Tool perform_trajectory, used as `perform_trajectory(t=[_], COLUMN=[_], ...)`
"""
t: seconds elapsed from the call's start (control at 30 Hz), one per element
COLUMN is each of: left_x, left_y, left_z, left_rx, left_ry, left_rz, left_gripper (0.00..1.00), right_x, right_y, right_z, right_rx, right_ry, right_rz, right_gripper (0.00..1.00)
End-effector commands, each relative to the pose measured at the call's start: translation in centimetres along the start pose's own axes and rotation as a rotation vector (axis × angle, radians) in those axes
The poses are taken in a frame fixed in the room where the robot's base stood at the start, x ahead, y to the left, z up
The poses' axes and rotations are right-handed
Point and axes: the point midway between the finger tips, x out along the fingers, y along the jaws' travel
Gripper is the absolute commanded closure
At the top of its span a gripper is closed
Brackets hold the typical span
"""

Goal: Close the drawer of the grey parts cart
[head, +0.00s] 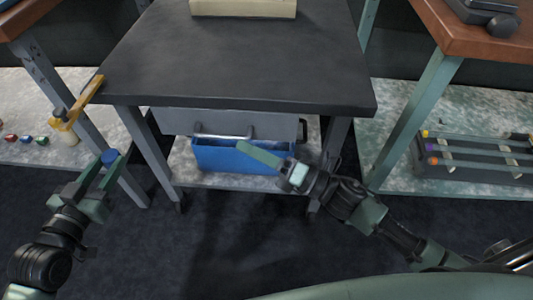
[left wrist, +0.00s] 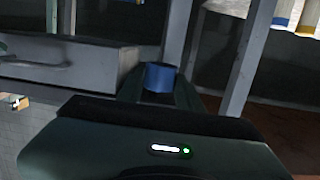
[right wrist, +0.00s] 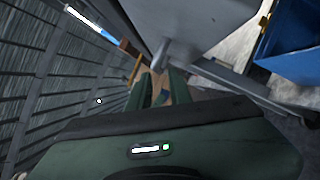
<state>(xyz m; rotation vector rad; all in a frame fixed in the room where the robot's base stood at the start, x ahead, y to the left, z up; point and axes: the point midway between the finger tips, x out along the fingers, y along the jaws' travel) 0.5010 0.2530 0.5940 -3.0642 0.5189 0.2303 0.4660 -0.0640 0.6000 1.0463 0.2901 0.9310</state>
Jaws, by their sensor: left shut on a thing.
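The grey parts cart (head: 240,60) has a dark top and stands in the middle of the head view. Its grey drawer (head: 180,122) is under the top, with a bar handle (head: 225,135) on its front. The drawer front also shows in the left wrist view (left wrist: 95,60), where it seems to stand out a little from the cart; how far, I cannot tell. My right gripper (head: 242,147) is just in front of and below the handle, its fingers apart in the right wrist view (right wrist: 157,85). My left gripper (head: 108,168) is shut on a small blue cylinder (head: 110,157), left of the cart.
A blue bin (head: 235,158) stands on the cart's lower shelf below the drawer. A brown-topped table (head: 470,40) is at the right, over a rack of rods (head: 470,160). A yellow clamp-like tool (head: 78,105) is at the left. The floor before the cart is clear.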

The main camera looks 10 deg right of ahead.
Motion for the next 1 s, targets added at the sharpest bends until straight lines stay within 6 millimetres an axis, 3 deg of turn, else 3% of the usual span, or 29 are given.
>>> perform_trajectory(t=[0.1, 0.3, 1.0], left_x=[-0.1, -0.1, -0.1], left_y=[0.0, 0.0, 0.0], left_z=[-0.3, -0.5, -0.5], left_rx=[0.000, 0.000, 0.000], left_ry=[0.000, 0.000, 0.000], left_rz=[0.000, 0.000, 0.000], left_gripper=[1.00, 1.00, 1.00], right_x=[-2.3, -4.4, -4.8], right_y=[0.0, 0.0, 0.0], right_z=[0.0, 0.0, 0.0], right_rx=[0.003, 0.000, -0.001], right_ry=[0.000, 0.000, 0.000], right_rz=[-0.004, -0.001, 0.000], right_gripper=[0.80, 0.80, 0.80])
